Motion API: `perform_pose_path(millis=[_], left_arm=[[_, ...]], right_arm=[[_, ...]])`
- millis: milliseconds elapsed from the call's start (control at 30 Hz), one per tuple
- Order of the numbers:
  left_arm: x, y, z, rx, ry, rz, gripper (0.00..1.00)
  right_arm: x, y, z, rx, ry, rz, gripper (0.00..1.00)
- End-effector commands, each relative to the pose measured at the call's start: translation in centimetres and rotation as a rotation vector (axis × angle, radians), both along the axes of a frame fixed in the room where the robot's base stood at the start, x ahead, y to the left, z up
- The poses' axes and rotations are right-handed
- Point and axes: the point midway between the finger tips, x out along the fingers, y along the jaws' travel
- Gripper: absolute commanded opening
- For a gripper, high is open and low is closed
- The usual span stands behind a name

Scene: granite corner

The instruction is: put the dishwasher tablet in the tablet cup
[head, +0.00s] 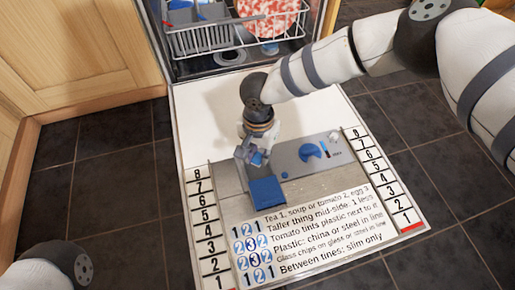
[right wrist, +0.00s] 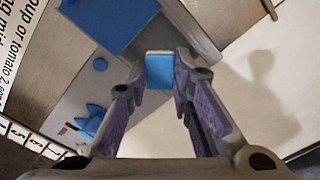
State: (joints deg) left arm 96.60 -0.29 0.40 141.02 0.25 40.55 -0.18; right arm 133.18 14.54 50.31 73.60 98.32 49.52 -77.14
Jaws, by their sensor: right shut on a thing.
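The dishwasher tablet is a small blue block (right wrist: 159,70) between the fingertips of my right gripper (right wrist: 160,85). The tablet cup's opening is not clearly visible beside the lid, partly hidden by gripper and tablet. My left gripper is out of view.
The open dishwasher door (head: 205,115) carries printed text and number strips. A blue dial (head: 310,152) sits on the panel to the right. Behind stands a white rack (head: 215,40) with dishes. A wooden cabinet (head: 85,50) is at left; dark floor tiles surround the door.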

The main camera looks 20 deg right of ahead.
Motion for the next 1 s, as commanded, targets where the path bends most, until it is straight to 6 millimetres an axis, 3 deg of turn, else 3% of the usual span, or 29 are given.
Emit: perform_pose_path(millis=[267, 500, 900, 933, 1000], left_arm=[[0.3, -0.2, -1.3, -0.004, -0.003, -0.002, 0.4], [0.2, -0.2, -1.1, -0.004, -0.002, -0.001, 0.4], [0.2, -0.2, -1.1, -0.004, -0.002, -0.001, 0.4], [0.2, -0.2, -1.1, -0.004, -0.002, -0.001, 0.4], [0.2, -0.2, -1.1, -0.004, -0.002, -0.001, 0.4]], right_arm=[[0.0, 0.0, -2.9, 0.0, -0.001, 0.001, 0.06], [0.0, 0.0, -4.7, 0.0, 0.0, 0.0, 0.06], [0.0, 0.0, -5.1, 0.001, -0.001, 0.001, 0.06], [0.0, 0.0, -5.1, 0.001, -0.001, 0.001, 0.28], [0.0, 0.0, -5.1, 0.001, -0.001, 0.001, 0.44]])
